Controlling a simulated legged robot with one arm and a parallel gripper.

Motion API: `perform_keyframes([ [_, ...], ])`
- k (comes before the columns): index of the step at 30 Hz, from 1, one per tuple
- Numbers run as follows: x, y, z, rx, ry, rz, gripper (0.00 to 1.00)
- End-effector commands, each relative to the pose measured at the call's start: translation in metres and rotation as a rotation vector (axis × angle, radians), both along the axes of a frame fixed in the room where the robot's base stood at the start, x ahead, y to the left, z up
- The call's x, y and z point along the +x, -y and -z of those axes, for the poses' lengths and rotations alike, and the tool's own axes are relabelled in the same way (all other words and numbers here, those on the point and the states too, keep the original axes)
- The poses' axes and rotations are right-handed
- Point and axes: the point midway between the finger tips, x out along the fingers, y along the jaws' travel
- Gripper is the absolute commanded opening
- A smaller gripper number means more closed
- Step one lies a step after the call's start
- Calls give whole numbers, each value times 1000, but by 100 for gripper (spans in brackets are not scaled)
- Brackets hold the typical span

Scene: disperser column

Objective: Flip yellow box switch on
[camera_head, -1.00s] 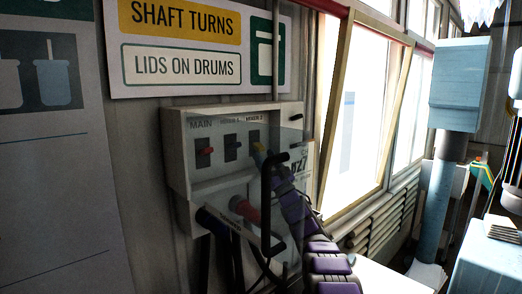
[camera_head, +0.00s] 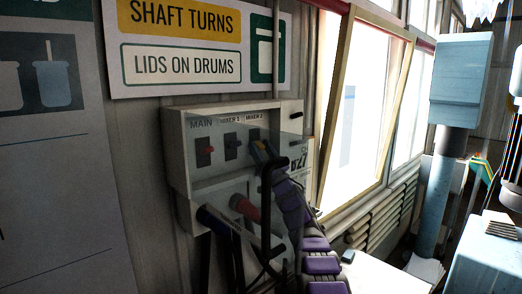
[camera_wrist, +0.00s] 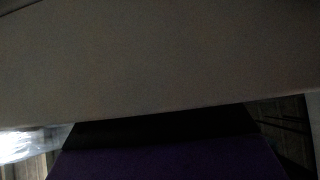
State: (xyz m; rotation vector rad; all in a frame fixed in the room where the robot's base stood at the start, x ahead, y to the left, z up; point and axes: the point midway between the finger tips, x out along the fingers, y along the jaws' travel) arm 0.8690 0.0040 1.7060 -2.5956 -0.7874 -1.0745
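The grey switch box (camera_head: 180,150) hangs on the wall with three switches labelled MAIN, MIXER 1 and MIXER 2. A clear panel with a black handle (camera_head: 266,215) stands in front of the box and overlaps my purple-and-black arm. The wrist view is dark, with a broad grey surface (camera_wrist: 160,60) filling most of it and a purple part of mine below.
A red plug (camera_head: 243,207) and a dark blue plug (camera_head: 214,218) stick out below. A window (camera_head: 362,110) is to the right.

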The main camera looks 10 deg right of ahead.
Motion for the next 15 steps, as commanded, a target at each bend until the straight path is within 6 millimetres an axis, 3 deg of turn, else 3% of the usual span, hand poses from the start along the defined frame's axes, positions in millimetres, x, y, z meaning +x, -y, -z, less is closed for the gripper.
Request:
perform_keyframes([
  [2,0,0,0,0,0,0,48],
  [15,0,1,0,0,0,1,6],
])
